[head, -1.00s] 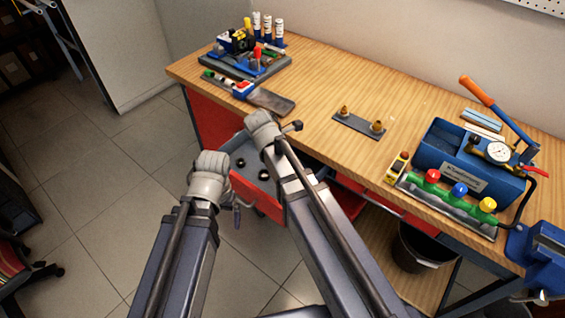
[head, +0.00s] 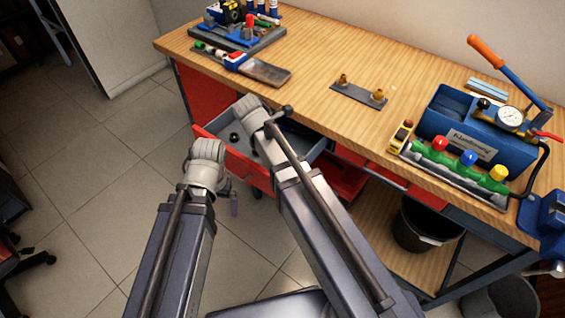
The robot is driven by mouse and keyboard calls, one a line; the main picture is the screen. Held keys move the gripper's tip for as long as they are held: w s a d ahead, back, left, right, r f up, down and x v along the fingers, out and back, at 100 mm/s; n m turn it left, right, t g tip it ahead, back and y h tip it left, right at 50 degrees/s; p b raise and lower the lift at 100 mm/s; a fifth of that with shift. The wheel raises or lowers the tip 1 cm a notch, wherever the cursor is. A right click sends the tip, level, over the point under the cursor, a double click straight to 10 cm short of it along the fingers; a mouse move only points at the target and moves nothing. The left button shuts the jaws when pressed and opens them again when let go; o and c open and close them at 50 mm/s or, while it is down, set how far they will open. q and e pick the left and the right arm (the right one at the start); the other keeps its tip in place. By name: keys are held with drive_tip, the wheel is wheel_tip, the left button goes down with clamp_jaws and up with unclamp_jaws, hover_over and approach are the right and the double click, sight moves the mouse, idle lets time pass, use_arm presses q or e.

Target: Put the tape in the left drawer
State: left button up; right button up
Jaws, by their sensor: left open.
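The left drawer (head: 207,140) has a red front and a grey inside, and stands pulled out under the bench. Small dark round things (head: 234,138) lie in it; I cannot tell what they are. No roll of tape is clearly recognisable. A small yellow object (head: 400,136) stands at the bench's front edge, and I cannot tell if it is the tape. My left gripper (head: 234,197) is open, mostly hidden behind its wrist, in front of and below the drawer. My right gripper (head: 286,111) is mostly hidden by its wrist, over the drawer near the bench edge.
The wooden bench (head: 300,62) carries a tool tray (head: 240,45) at left, a plate with brass fittings (head: 358,95), a blue pressure pump (head: 475,130) and a valve manifold (head: 455,172). A black bin (head: 425,225) stands below.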

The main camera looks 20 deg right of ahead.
wheel_tip(320, 180, down, 4)
drive_tip(key=b, duration=0.3)
drive_tip(key=shift+r+b, duration=0.2)
drive_tip(key=shift+b, duration=0.1)
drive_tip(key=shift+f, duration=0.15)
drive_tip(key=o, duration=1.3)
drive_tip(key=shift+a+r+p, duration=0.1)
drive_tip(key=shift+r+p, duration=0.35)
drive_tip(key=shift+r, duration=0.2)
drive_tip(key=shift+p+v, duration=5.05)
drive_tip(key=shift+v, duration=0.5)
